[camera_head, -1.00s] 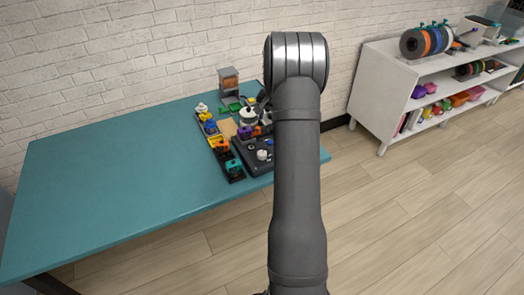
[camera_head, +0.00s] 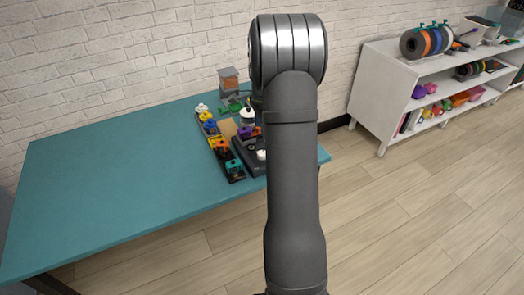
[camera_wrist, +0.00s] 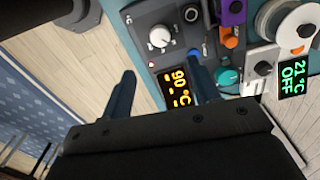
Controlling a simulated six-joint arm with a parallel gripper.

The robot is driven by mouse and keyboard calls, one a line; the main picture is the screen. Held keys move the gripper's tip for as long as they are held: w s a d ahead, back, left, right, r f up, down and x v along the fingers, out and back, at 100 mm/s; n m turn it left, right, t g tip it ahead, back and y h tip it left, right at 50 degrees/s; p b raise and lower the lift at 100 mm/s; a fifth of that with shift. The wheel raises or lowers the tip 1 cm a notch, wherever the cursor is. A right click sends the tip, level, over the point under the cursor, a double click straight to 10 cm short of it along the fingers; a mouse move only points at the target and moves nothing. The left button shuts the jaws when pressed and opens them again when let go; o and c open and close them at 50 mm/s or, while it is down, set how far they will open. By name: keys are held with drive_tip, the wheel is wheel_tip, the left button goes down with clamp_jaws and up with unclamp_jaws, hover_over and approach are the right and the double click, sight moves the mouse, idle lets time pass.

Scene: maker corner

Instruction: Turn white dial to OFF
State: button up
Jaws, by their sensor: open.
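A white dial (camera_wrist: 160,37) sits on a dark grey panel (camera_wrist: 140,18) in the wrist view, with small markings around it too small to read. It also shows in the head view (camera_head: 261,155), partly behind my arm. An orange display (camera_wrist: 180,88) on that panel reads about 90 °C. My gripper (camera_wrist: 162,72) is open and empty; its two fingers appear just below the dial in the picture, apart from it. In the head view my gripper is hidden behind my arm.
A teal knob (camera_wrist: 228,75), a purple part (camera_wrist: 232,12) and a green display reading 21 °C OFF (camera_wrist: 294,73) lie to the right. A white spool (camera_wrist: 283,18) is at upper right. The teal table's left half (camera_head: 110,190) is clear. White shelves (camera_head: 385,100) stand right.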

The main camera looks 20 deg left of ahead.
wheel_tip(320, 180, down, 12)
idle(0.3)
drive_tip(key=shift+c, duration=0.3)
drive_tip(key=c, duration=0.9)
